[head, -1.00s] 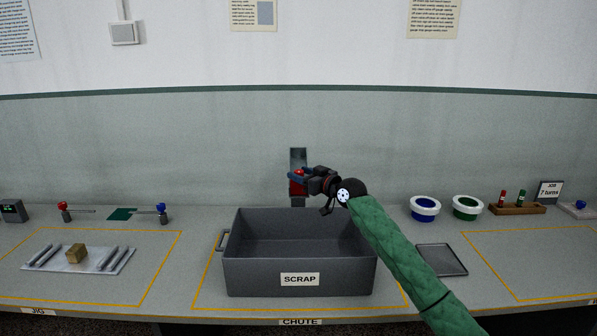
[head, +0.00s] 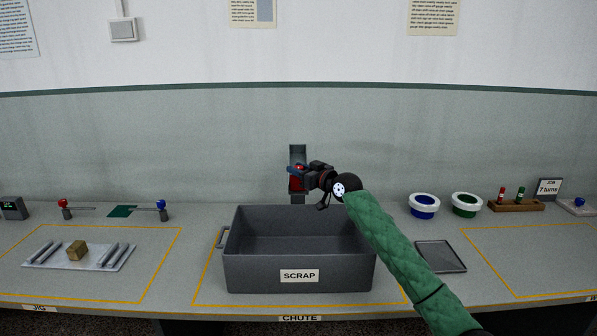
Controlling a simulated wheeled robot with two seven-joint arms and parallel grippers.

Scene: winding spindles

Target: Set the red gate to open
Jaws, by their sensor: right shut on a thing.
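The red gate (head: 295,184) is a red plate low on a narrow grey chute (head: 298,152) that stands against the back wall, behind the scrap bin. A small red knob shows between the fingers of my right gripper (head: 299,169). That gripper reaches in from the right and is shut on the gate's knob. The fingers and hand cover part of the gate and the chute's right side. The chute above the gripper shows as a grey-green channel. My left gripper is not in view.
A grey bin labelled SCRAP (head: 298,276) stands in front of the chute, below my right arm. A flat dark tray (head: 440,257) lies beside my forearm. Blue (head: 423,206) and green (head: 466,204) rimmed bowls stand to the right. A jig plate (head: 78,257) lies at left.

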